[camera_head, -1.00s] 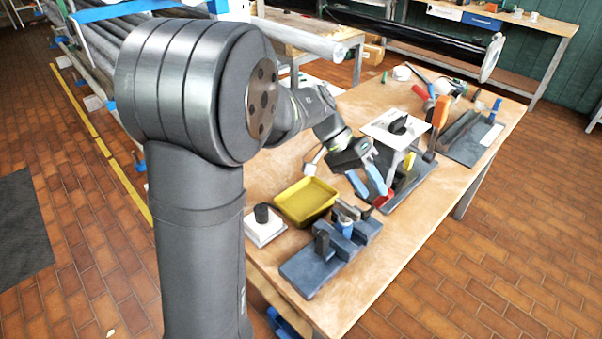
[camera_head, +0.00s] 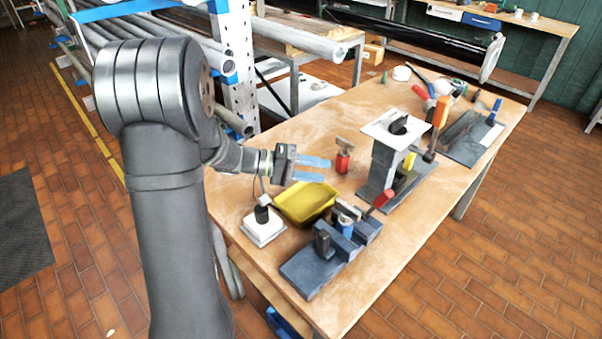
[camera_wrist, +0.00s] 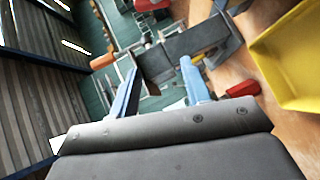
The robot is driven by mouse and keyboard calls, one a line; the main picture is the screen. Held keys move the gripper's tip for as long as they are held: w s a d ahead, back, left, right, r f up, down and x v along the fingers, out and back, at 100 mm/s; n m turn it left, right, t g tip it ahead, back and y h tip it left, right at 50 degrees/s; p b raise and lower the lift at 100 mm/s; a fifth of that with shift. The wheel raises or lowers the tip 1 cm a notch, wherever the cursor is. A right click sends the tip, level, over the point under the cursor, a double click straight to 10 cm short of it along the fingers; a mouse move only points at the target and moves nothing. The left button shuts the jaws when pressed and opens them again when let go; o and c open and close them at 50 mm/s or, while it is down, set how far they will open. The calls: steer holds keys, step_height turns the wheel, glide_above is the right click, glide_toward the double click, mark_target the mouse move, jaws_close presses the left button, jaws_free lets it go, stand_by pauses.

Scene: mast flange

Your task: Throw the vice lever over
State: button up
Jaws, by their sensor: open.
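The vice (camera_head: 312,272) is a dark blue-grey block on a flat base near the front end of the bench. A red handle (camera_head: 380,199), which looks like the vice lever's grip, slants up to the right from its right side. My gripper (camera_head: 328,169) is open and empty, its two blue fingers pointing right above the far side of the yellow tray (camera_head: 286,212). It is up and left of the red handle, well apart from it. In the wrist view, the open fingers (camera_wrist: 160,82) have nothing between them. I cannot make out the vice there.
A red T-handled tool (camera_head: 343,160) stands just beyond my fingertips. A grey stand with a white plate (camera_head: 376,133) is to its right. A white block with a black knob (camera_head: 263,233) sits left of the vice. The bench's near right edge is clear.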

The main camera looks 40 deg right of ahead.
steer(key=s+d+f, duration=0.3)
steer(key=s+d, duration=0.3)
steer(key=s, duration=0.5)
steer(key=w+a+n+g, duration=0.1)
steer(key=w+a, duration=0.2)
steer(key=w, duration=0.4)
steer(key=w+a+n+h, duration=0.1)
steer(key=w+a, duration=0.2)
steer(key=w, duration=0.5)
steer(key=shift+a+f+g, duration=0.2)
steer(key=shift+a+g, duration=0.2)
